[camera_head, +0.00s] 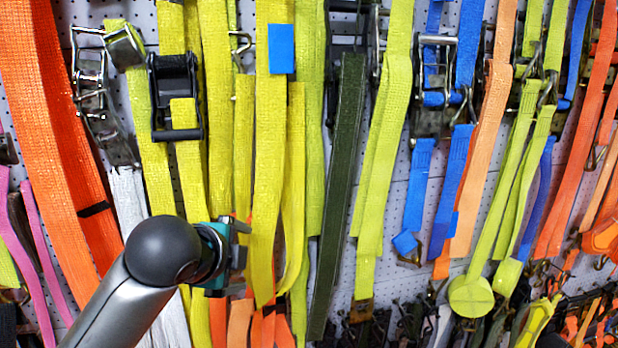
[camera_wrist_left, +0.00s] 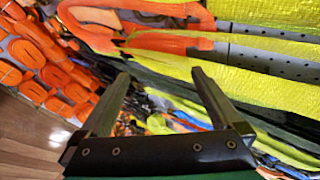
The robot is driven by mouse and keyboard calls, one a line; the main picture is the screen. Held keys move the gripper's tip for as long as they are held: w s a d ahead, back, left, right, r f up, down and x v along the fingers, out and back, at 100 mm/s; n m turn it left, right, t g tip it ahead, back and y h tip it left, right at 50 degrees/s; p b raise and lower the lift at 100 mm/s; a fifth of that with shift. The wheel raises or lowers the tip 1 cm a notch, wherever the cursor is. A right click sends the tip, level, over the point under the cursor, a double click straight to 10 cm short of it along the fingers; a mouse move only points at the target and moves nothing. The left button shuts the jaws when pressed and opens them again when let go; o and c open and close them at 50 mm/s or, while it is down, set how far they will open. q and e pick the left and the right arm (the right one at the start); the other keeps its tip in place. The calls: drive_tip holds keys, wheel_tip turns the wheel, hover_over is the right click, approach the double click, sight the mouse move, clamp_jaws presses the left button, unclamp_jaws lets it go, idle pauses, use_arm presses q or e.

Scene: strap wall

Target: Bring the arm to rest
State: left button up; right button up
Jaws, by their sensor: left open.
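My left arm comes in from the lower left in the head view. Its left gripper (camera_head: 238,245) is in front of the hanging yellow straps. In the left wrist view the same gripper (camera_wrist_left: 158,92) shows two dark fingers spread apart with nothing between them. Straps and the floor show behind the fingers. I cannot tell how far the fingers are from the straps. My right gripper is in neither view.
A grey pegboard wall (camera_head: 395,190) holds many hanging straps: orange straps (camera_head: 50,130) at left, yellow straps (camera_head: 215,90) in the middle, blue straps (camera_head: 418,185) at right. Metal ratchet buckles (camera_head: 90,80) hang among them. A wooden floor (camera_wrist_left: 25,140) shows at left in the wrist view.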

use_arm(q)
drive_tip(key=s+f+n+g, duration=0.2)
drive_tip(key=s+f+n, duration=0.35)
drive_tip(key=f, duration=0.35)
drive_tip(key=s+f+n+g, duration=0.1)
drive_tip(key=s+f+n, duration=0.3)
drive_tip(key=s+f, duration=0.35)
drive_tip(key=s+a+f+n+g+y, duration=0.1)
drive_tip(key=s+a+f+n+g, duration=0.1)
drive_tip(key=s+f+n, duration=0.45)
drive_tip(key=s+a+f+n+g, duration=0.1)
drive_tip(key=s+a+f+g, duration=0.15)
drive_tip(key=s, duration=0.65)
wheel_tip(320, 180, down, 30)
drive_tip(key=s+b, duration=0.2)
drive_tip(key=b, duration=0.6)
drive_tip(key=s+a+f+g+b, duration=0.1)
drive_tip(key=s+f+b, duration=0.3)
drive_tip(key=s+f, duration=0.4)
drive_tip(key=s+a+f+g+b, duration=0.1)
drive_tip(key=s+f+b, duration=0.3)
drive_tip(key=s+f, duration=0.4)
wheel_tip(320, 180, down, 6)
drive_tip(key=shift+a+f+y, duration=0.2)
drive_tip(key=shift+a+y, duration=0.1)
drive_tip(key=shift+a, duration=0.2)
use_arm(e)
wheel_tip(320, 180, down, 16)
